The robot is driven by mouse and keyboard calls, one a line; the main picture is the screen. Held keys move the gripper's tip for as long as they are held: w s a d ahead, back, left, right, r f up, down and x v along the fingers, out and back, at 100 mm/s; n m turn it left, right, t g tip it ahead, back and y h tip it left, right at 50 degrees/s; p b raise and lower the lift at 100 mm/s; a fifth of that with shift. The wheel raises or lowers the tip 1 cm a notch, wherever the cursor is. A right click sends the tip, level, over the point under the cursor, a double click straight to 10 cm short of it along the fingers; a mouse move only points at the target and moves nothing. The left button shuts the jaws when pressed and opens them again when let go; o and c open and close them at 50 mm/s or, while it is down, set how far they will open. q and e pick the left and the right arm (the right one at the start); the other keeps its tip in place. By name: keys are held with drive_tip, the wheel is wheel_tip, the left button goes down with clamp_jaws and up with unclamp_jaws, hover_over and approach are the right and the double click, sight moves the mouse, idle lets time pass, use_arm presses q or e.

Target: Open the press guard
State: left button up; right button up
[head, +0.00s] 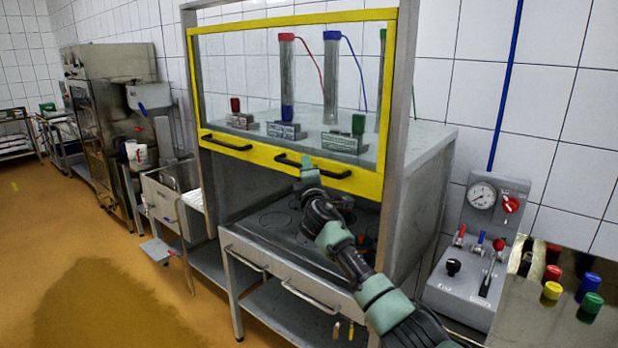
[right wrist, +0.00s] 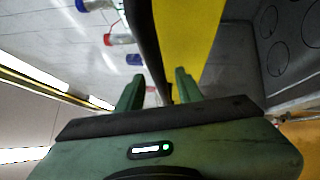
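The press guard (head: 377,186) is a clear panel in a yellow frame on the front of the press. Its lower rail carries two black bar handles, a left one (head: 226,143) and a right one (head: 312,167). An opening below the rail shows the dark press bed. My right gripper (head: 308,170) is at the right handle. In the right wrist view its two green fingers (right wrist: 158,92) are apart, with the black handle (right wrist: 146,45) running between them. I see small gaps beside the bar, so the grip does not look closed. My left gripper is out of view.
Behind the guard stand press cylinders with red, blue and green parts (head: 331,75). Drawers with bar handles (head: 312,295) sit below the bed. A control box (head: 482,240) with a gauge and levers is at the right, beside a steel surface with coloured knobs (head: 552,290). Open floor (head: 110,290) lies left.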

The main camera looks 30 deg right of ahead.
drive_tip(key=r+b+v, duration=0.1)
drive_tip(key=v, duration=0.5)
drive_tip(key=shift+s+f, duration=0.3)
drive_tip(key=shift+f, duration=0.15)
